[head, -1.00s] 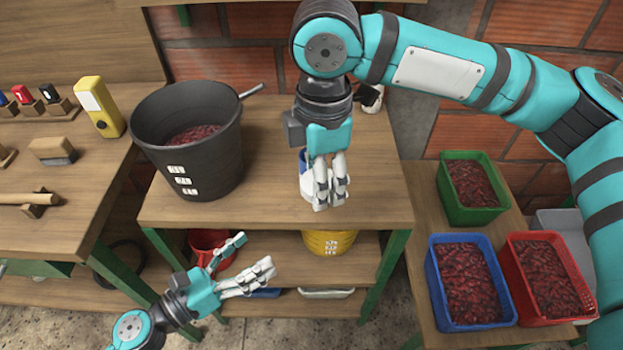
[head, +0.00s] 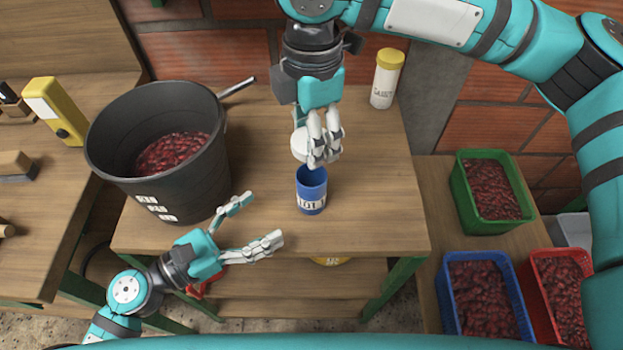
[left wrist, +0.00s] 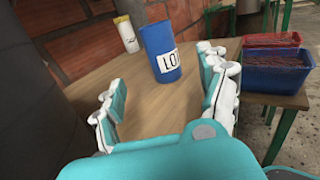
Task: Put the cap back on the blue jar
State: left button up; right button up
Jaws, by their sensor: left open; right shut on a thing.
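The blue jar (head: 312,190) stands upright and open-topped on the middle table, with a white label on its front. My right gripper (head: 326,158) is shut on the white cap (head: 303,145), held just behind and above the jar's mouth; the fingers hide part of the cap. My left gripper (head: 258,222) is open and empty at the table's front, left of the jar. In the left wrist view the blue jar (left wrist: 161,52) stands ahead, beyond and between the open fingers (left wrist: 160,100), apart from them.
A large black bucket (head: 205,185) of red fruit stands left of the jar, with a handle sticking out. A white bottle with a yellow lid (head: 385,82) stands at the back right. Green (head: 466,205), blue (head: 449,300) and red crates sit lower right. The table right of the jar is clear.

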aim_at(301, 195)
pick_arm(q)
jog(key=shift+s+r, duration=0.1)
jog(key=shift+s, duration=0.15)
jog(key=shift+w, duration=0.1)
jog(key=x, duration=1.2)
grip_shut()
dwell(0.3)
